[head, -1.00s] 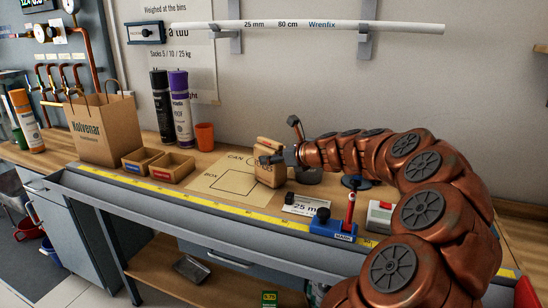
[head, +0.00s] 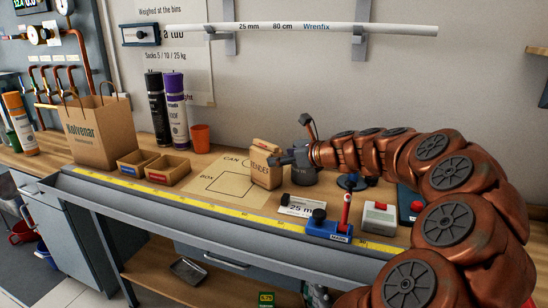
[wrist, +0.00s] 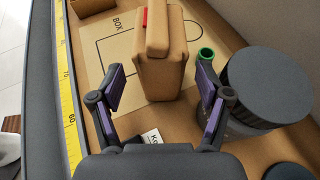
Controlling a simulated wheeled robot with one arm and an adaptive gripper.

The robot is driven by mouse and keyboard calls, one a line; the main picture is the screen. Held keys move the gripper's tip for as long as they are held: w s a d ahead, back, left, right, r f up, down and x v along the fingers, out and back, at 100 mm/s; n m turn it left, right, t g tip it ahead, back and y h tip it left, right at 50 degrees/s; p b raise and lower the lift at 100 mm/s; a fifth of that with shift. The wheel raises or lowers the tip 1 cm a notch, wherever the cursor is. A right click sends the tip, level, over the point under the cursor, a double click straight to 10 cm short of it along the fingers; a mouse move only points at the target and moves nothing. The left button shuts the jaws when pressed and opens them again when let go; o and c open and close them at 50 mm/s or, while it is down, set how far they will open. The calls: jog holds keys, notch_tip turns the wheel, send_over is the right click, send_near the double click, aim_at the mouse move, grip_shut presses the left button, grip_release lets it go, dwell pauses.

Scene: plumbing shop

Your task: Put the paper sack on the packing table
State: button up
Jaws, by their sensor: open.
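The small brown paper sack (head: 265,168), with partly hidden lettering ending in "ENDER", stands upright on the packing table (head: 215,150). It is at the right end of a printed layout sheet (head: 222,178), right of the BOX outline. My gripper (head: 284,159) is open at the sack's right side. In the wrist view, the sack (wrist: 160,65) stands between and ahead of the spread fingers of my gripper (wrist: 162,70), with a gap on each side. The sack's underside is hidden.
A dark round pot (head: 303,172) stands close right of the sack. Small bins (head: 168,168), a Kolvenar bag (head: 97,130), two tall cans (head: 175,115) and an orange cup (head: 201,135) are left. A blue clamp (head: 328,229) and tape strip (head: 200,203) line the front.

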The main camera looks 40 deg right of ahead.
jog(key=v, duration=0.6)
jog(key=shift+s+d, duration=0.1)
